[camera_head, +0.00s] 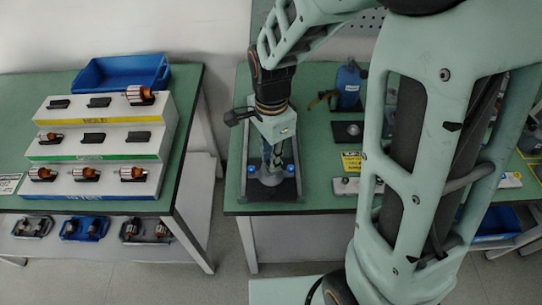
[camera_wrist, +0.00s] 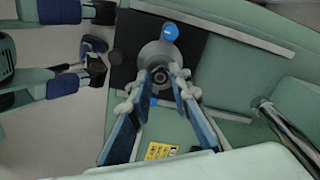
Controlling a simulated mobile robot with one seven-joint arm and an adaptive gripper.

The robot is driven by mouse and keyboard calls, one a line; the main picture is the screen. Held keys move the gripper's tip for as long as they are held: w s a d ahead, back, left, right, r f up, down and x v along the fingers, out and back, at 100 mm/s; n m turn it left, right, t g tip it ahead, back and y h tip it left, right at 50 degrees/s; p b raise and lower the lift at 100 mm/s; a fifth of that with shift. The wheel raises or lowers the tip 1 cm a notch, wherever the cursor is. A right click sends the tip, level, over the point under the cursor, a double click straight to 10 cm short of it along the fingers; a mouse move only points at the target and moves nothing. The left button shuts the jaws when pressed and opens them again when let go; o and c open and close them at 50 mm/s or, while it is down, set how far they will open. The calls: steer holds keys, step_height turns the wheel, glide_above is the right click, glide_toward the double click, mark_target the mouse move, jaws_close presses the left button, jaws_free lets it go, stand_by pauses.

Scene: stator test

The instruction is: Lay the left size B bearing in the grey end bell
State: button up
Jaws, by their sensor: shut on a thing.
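The grey end bell (camera_head: 266,180) lies on a black plate on the right-hand green bench, between blue knobs. It also shows in the wrist view (camera_wrist: 152,52) as a round grey part. My gripper (camera_head: 272,166) points down over it; in the wrist view its fingertips (camera_wrist: 161,80) are closed around a small dark ring, the size B bearing (camera_wrist: 160,75), at the middle of the end bell. In the head view the fingers hide the bearing. I cannot tell whether the bearing touches the end bell's seat or is just above it.
A blue bottle-like item (camera_head: 349,86) and a small black plate (camera_head: 348,131) stand right of the end bell. A yellow label (camera_head: 351,161) lies nearby. The left bench holds a tiered rack (camera_head: 95,142) with rotors and a blue bin (camera_head: 120,73). My arm hides much of the right bench.

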steer(key=shift+f, duration=0.3)
steer(key=o, duration=0.8)
steer(key=shift+c, duration=0.2)
step_height(320, 180, up, 12)
stand_by(0.5)
